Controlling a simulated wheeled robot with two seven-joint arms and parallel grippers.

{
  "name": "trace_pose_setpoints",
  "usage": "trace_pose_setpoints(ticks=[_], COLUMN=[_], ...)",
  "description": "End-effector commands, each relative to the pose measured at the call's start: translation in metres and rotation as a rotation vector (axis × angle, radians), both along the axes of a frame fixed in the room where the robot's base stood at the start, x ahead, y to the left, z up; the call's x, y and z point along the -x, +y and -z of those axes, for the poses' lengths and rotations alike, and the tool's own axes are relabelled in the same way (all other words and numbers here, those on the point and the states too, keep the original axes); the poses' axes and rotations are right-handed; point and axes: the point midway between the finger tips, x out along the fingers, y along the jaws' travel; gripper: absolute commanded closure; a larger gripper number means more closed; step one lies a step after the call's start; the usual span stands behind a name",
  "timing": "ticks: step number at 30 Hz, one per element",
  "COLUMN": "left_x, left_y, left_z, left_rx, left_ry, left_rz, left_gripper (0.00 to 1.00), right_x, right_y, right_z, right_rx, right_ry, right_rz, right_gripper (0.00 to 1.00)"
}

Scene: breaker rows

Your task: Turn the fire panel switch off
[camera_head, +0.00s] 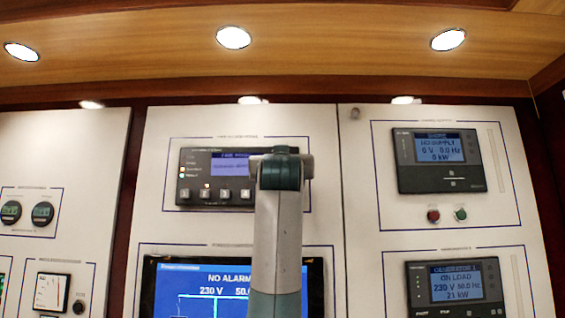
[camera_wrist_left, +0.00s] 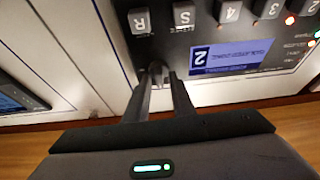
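The dark fire panel (camera_head: 200,166) is at the upper middle of the head view, with a blue display and a row of numbered buttons. My arm covers its right end. In the left wrist view the panel (camera_wrist_left: 220,35) appears upside down, with buttons marked R, S and numbers. A small grey switch (camera_wrist_left: 155,69) shows between the fingertips of my left gripper (camera_wrist_left: 160,77). The fingers stand apart on either side of it; whether they touch it is unclear. The left gripper is hidden in the head view, and the right gripper is in neither view.
A large blue screen (camera_head: 200,290) sits below the fire panel. Two generator or mains controllers (camera_head: 478,175) are at the right, with red and green buttons (camera_head: 433,215) between them. Gauges (camera_head: 52,292) are at the left. A wooden ceiling with lamps is above.

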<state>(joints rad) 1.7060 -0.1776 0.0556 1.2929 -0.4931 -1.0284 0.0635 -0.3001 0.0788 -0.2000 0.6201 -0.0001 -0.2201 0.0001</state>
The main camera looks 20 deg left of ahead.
Motion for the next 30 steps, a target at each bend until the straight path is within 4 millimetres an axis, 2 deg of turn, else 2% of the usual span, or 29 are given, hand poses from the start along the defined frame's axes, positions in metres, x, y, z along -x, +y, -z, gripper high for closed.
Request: trace_pose_setpoints(ticks=[11,17,23,30], left_x=[-0.001,0.009,0.034,0.076], left_y=[-0.001,-0.004,-0.012,-0.024], left_z=[0.003,0.009,0.022,0.042], left_rx=[0.000,-0.001,-0.001,0.000], left_ry=[0.006,0.004,0.002,0.003], left_rz=[0.000,0.000,0.001,0.002], left_gripper=[0.72,0.72,0.72,0.72], right_x=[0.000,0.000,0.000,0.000], right_y=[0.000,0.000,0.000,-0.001], right_z=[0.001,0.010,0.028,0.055], right_rx=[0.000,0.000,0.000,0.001], right_ry=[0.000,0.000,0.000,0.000], right_rz=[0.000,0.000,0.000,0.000], right_gripper=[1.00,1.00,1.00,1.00])
